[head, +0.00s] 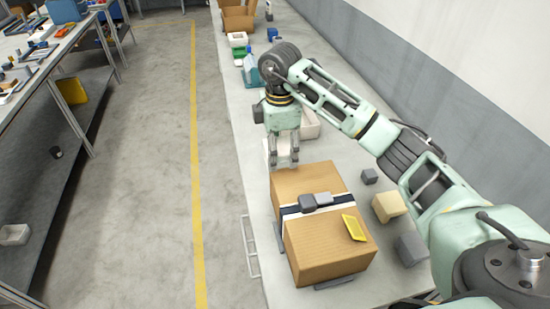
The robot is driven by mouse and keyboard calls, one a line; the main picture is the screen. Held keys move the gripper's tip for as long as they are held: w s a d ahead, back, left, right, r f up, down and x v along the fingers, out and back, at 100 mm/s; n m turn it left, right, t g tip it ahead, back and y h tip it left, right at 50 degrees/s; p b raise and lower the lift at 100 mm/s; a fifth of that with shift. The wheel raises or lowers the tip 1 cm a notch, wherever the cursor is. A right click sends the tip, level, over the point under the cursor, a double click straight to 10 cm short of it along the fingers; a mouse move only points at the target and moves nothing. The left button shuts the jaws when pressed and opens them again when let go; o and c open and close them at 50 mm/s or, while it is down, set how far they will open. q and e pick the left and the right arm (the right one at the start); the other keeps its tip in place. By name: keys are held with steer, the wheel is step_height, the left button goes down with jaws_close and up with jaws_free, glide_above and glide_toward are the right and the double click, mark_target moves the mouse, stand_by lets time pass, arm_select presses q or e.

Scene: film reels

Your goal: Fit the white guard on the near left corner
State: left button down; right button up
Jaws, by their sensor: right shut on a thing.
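A brown cardboard box (327,245) stands on the bench in the lower middle. A dark strap on a white band crosses its top, with a grey buckle-like piece (315,201) on it. My right gripper (284,163) points down just beyond the box's far left part. It is shut on a small white piece, which looks like the white guard (270,148); the fingers partly hide it. The near left corner of the box looks bare. A yellow piece (354,228) lies at the near right part of the box top. My left gripper is not in view.
Right of the box lie a beige block (389,206), a grey block (411,248) and a dark cube (369,176). A white tray (309,123) stands behind my gripper. Bottles, bins and an open carton (238,18) are farther back.

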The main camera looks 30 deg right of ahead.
mark_target(276, 173)
steer(key=shift+w+a+f, duration=0.2)
steer(key=shift+a, duration=0.1)
steer(key=shift+f, duration=0.25)
step_height(276, 173, down, 3)
steer(key=shift+f+p, duration=0.15)
steer(key=shift+p, duration=0.8)
steer(key=shift+f, duration=0.25)
steer(key=shift+f+b, duration=0.4)
steer(key=shift+f, duration=0.2)
steer(key=o, duration=1.1)
